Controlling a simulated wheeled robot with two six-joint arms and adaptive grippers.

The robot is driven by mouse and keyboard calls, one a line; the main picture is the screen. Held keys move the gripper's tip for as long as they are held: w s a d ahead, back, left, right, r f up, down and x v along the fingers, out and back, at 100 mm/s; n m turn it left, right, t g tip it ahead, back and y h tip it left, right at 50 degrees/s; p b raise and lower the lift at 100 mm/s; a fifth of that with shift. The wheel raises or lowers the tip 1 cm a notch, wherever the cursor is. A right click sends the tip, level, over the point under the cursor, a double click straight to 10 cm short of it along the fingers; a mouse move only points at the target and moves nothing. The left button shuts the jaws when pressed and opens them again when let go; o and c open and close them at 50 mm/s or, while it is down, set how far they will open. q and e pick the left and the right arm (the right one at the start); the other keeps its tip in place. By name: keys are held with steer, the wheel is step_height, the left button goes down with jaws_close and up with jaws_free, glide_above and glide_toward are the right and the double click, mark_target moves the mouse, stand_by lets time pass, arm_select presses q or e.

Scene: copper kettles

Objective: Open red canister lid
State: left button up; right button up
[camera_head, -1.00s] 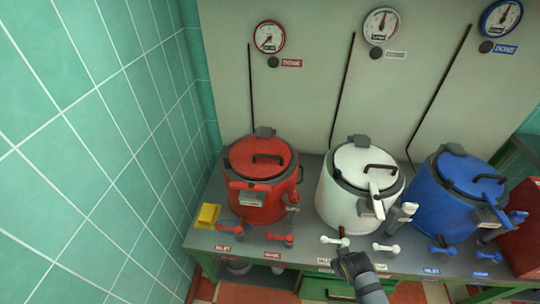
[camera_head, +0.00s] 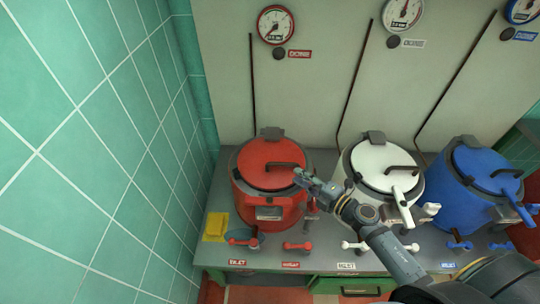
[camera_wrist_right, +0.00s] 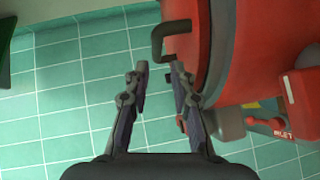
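The red canister (camera_head: 268,212) stands at the left of the bench. Its round red lid (camera_head: 258,158) lies shut on top, with a dark bent handle (camera_head: 284,166). My right gripper (camera_head: 300,174) is at the right edge of the lid, close to the handle's right end. In the right wrist view, the right gripper (camera_wrist_right: 159,68) is open and empty. The lid handle (camera_wrist_right: 158,42) shows just beyond its fingertips, and the red lid (camera_wrist_right: 182,12) is at the top. I cannot tell whether a finger touches the handle. My left gripper is not in view.
A white canister (camera_head: 365,208) and a blue canister (camera_head: 455,200) stand to the right. My right arm crosses in front of the white one. A tiled wall (camera_head: 95,170) is at the left.

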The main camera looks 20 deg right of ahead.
mark_target(282, 164)
steer(key=shift+s+d+r+t+p, duration=0.3)
steer(key=shift+r+p, duration=0.15)
steer(key=shift+r, duration=0.1)
steer(key=shift+x, duration=1.05)
steer(key=x, duration=0.3)
steer(key=p+x, duration=0.1)
steer(key=shift+w+a+f, duration=0.15)
steer(key=shift+a+f, duration=0.2)
steer(key=x, duration=0.2)
steer(key=shift+w+a+f, duration=0.1)
steer(key=shift+w, duration=0.3)
steer(key=shift+a, duration=0.1)
steer(key=shift+c, duration=0.7)
jaws_close()
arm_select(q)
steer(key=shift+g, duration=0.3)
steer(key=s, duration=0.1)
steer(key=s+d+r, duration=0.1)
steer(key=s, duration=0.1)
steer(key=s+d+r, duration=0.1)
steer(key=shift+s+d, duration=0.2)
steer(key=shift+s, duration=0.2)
